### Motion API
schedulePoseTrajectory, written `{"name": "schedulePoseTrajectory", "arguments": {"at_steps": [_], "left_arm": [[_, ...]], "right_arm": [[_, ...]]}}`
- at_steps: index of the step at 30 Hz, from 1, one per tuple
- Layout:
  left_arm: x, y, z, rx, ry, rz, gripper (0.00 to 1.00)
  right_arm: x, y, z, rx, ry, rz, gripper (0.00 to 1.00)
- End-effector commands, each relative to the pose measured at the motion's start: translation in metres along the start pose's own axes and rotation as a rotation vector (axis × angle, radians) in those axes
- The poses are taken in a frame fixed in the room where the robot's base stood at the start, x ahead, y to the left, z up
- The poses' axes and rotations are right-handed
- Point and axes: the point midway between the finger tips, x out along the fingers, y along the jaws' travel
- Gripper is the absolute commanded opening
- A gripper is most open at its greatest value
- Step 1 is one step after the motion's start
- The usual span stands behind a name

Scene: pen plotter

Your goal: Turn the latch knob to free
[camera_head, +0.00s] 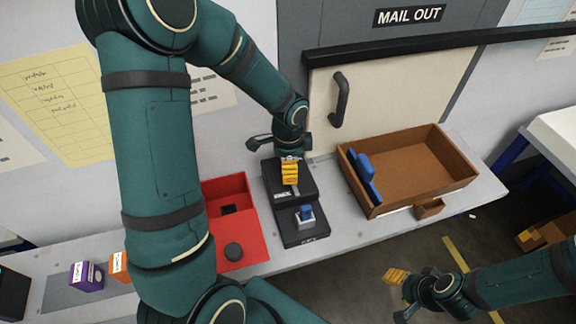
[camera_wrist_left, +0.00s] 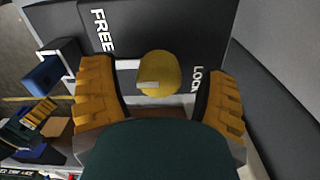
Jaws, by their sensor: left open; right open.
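The latch knob (camera_wrist_left: 158,73) is a round yellow knob with a small pale mark on its face, seen in the left wrist view. It sits on a dark panel (camera_wrist_left: 165,25) between the white words FREE on the left and LOCK on the right, the latter partly covered by a finger. My left gripper (camera_wrist_left: 160,88) is open, one orange-padded finger on each side of the knob, with visible gaps. In the head view my left gripper (camera_head: 290,172) is over the black latch box (camera_head: 272,180) and hides the knob. My right gripper (camera_head: 400,294) is open and empty at the lower right.
A blue button (camera_head: 306,213) is on the box's front part. A red tray (camera_head: 230,187) stands left of it, a brown wooden tray (camera_head: 452,153) with a blue piece (camera_head: 366,178) right. A door handle (camera_head: 340,100) is behind. Purple (camera_head: 86,276) and orange (camera_head: 119,266) boxes stand left.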

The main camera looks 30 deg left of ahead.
Motion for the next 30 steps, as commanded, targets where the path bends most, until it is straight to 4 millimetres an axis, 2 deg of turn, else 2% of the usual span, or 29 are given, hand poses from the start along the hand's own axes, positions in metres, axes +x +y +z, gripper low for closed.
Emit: {"name": "schedulePoseTrajectory", "arguments": {"at_steps": [12, 16, 21, 30], "left_arm": [[-0.079, -0.001, 0.0, -0.001, 0.002, -0.004, 0.75], [-0.098, 0.0, 0.0, 0.0, 0.001, -0.003, 0.75], [-0.111, 0.0, 0.0, 0.0, 0.0, 0.001, 0.75], [-0.114, 0.001, 0.0, 0.0, 0.0, 0.001, 0.75]], "right_arm": [[0.0, 0.0, 0.0, 0.0, 0.0, 0.0, 0.47], [0.0, 0.0, 0.0, 0.0, 0.0, 0.0, 0.47], [0.0, 0.0, 0.0, 0.0, 0.0, 0.0, 0.47], [0.0, 0.0, 0.0, 0.0, 0.0, 0.0, 0.47]]}}
